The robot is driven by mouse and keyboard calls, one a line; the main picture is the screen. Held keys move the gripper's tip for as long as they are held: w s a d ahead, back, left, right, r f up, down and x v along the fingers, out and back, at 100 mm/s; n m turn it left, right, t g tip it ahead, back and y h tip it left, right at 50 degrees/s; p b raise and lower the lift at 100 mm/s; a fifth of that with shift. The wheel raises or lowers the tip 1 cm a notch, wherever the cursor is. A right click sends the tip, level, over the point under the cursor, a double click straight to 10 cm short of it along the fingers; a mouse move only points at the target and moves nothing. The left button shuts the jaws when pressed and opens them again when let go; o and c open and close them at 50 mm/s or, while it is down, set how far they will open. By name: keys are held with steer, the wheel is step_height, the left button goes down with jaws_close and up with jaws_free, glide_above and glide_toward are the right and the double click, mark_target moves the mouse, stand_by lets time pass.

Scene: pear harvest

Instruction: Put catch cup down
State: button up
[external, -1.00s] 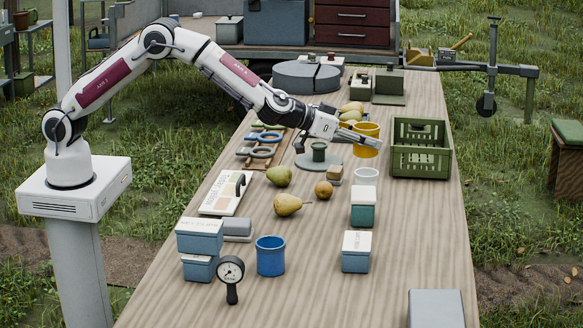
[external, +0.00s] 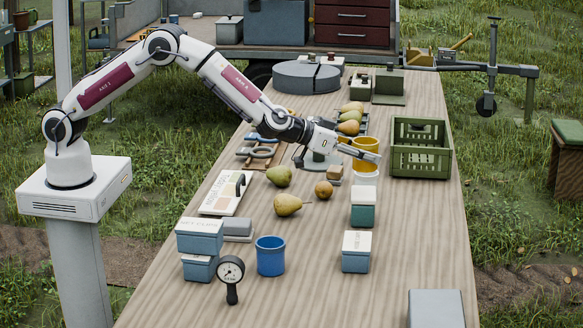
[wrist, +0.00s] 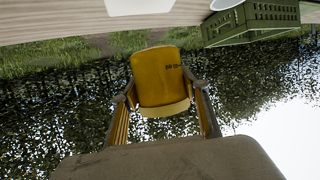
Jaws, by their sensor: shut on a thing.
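A yellow cup (external: 366,165) is held between the fingers of my gripper (external: 362,151), over the right-middle part of the table. In the wrist view the cup (wrist: 160,80) sits between both fingers, with dark print on its side. In the external view its lower edge is close above a white cup (external: 364,179); I cannot tell whether they touch. Another bit of yellow (external: 344,143) shows behind the gripper, partly hidden by it.
A green crate (external: 420,170) stands just right of the held cup. A green box with a white lid (external: 362,213) is in front. Pears (external: 288,205), a blue cup (external: 270,256) and a dial gauge (external: 231,272) lie nearer.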

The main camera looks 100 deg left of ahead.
steer(key=shift+f, duration=1.4)
steer(key=shift+f, duration=0.1)
steer(key=shift+f, duration=1.75)
steer(key=shift+f, duration=0.1)
steer(key=o, duration=1)
steer(key=shift+s, duration=0.1)
